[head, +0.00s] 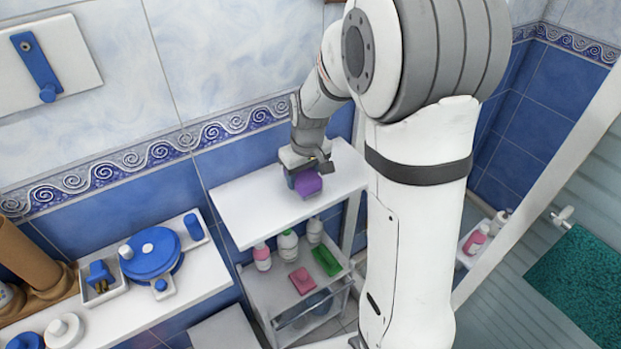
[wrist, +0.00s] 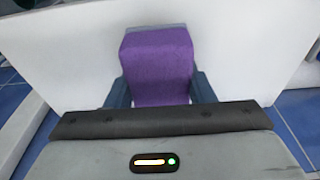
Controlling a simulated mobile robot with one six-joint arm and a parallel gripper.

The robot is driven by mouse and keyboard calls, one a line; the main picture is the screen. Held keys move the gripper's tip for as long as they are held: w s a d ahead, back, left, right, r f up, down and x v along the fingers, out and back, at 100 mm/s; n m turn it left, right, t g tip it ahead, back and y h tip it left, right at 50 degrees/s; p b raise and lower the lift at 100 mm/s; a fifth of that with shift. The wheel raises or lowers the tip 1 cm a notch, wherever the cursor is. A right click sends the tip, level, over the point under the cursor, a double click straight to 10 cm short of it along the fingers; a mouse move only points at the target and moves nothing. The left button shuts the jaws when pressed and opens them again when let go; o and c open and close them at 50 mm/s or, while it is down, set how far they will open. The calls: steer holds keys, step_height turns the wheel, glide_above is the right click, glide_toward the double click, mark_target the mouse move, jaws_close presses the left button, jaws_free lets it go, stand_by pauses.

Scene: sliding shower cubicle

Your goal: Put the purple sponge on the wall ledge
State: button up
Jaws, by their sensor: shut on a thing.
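The purple sponge (head: 308,184) is between the fingers of my gripper (head: 305,172), over the white wall ledge (head: 255,215) in the head view. In the wrist view the sponge (wrist: 158,62) stands out between two dark blue-grey fingers, with the white surface (wrist: 70,60) behind it. My gripper (wrist: 160,92) is shut on the sponge. Whether the sponge touches the ledge or hangs just above it, I cannot tell. The ledge top around it is bare.
Below the ledge, a grey cart (head: 265,290) holds bottles (head: 288,245), a pink block (head: 302,281) and a green block (head: 326,260). A white counter (head: 190,290) with blue items is at left. My arm hides part of the right side.

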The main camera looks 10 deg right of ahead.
steer(key=shift+f, duration=1)
steer(key=shift+f, duration=0.2)
steer(key=o, duration=0.9)
steer(key=shift+r, duration=0.1)
steer(key=shift+r, duration=0.1)
